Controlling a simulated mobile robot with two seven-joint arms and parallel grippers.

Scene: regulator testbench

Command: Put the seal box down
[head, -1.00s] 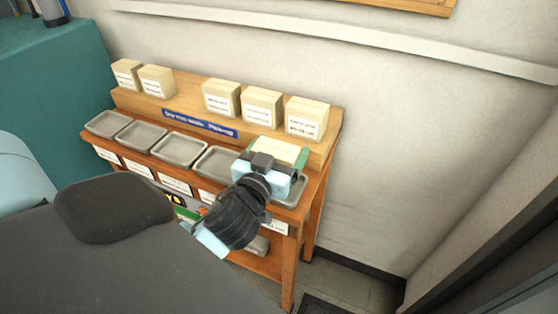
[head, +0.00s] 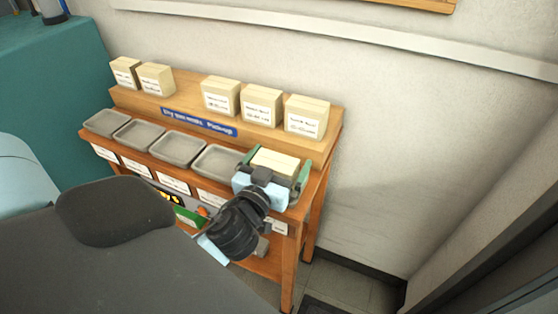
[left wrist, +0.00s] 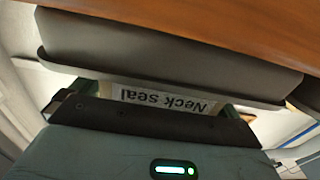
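The seal box (head: 275,160), a pale cream block, sits at the rightmost grey tray on the lower shelf of the wooden stand. In the left wrist view its label (left wrist: 165,100) reads "Neck seal" upside down, and the box shows partly behind the tray rim (left wrist: 170,62). My left gripper (head: 276,166) is around the box, with one green finger on each side. The fingers look spread wide, but any gap to the box is very small in view. The box's underside is hidden. My right gripper is not in view.
Several empty grey trays (head: 178,149) line the shelf to the left. Several similar boxes (head: 262,105) stand on the upper step behind, above a blue sign (head: 198,122). A wall is behind. A teal surface (head: 45,85) is at far left. Floor is clear to the right.

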